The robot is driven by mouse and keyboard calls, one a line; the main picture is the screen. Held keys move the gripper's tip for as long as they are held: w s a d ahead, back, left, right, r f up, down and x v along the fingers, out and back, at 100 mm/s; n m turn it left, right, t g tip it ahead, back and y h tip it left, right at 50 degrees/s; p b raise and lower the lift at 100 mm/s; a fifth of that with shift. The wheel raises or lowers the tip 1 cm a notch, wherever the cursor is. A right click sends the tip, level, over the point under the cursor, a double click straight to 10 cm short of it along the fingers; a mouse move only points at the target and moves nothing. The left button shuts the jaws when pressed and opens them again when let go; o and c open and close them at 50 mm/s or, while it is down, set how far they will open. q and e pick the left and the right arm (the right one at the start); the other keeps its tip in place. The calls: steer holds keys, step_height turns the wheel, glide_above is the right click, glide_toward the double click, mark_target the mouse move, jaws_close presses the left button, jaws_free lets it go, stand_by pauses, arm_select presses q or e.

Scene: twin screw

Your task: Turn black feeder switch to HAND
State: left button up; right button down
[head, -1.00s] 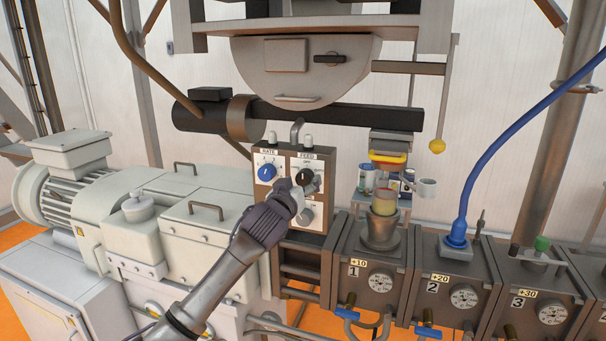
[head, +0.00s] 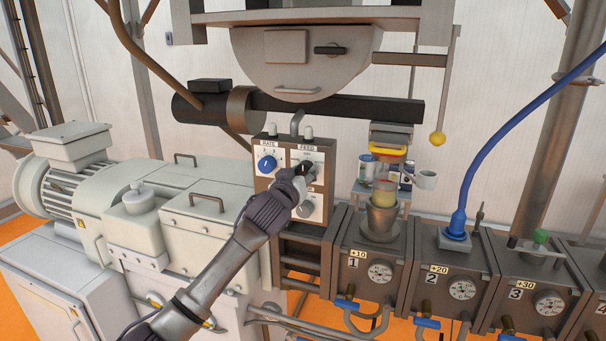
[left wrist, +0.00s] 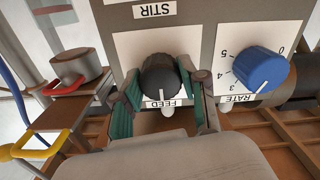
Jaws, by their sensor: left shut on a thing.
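The feeder panel (head: 262,184) is a box with RATE and FEED plates. The black FEED knob (left wrist: 160,74) sits between the fingers of my left gripper (left wrist: 162,100) in the left wrist view, where the lettering is upside down. My left gripper (head: 304,177) also shows in the head view, in front of the FEED plate, and is shut on the knob. A pale mark on the knob faces the FEED label in the wrist view. I cannot read which position it stands at. My right gripper is not in view.
The blue RATE knob (head: 267,164) is close beside the FEED plate. A grey knob (head: 305,208) is below, on the STIR plate. A dark horizontal tube (head: 340,114) runs above the panel.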

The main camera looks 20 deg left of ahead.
arm_select(q)
steer(key=shift+f, duration=0.1)
steer(key=n+b, duration=0.2)
steer(key=n, duration=0.5)
steer(key=shift+d+n, duration=0.1)
steer(key=shift+n, duration=0.2)
steer(key=shift+n+p, duration=0.55)
steer(key=shift+n, duration=1.45)
steer(key=o, duration=1.1)
steer(key=shift+o, duration=0.2)
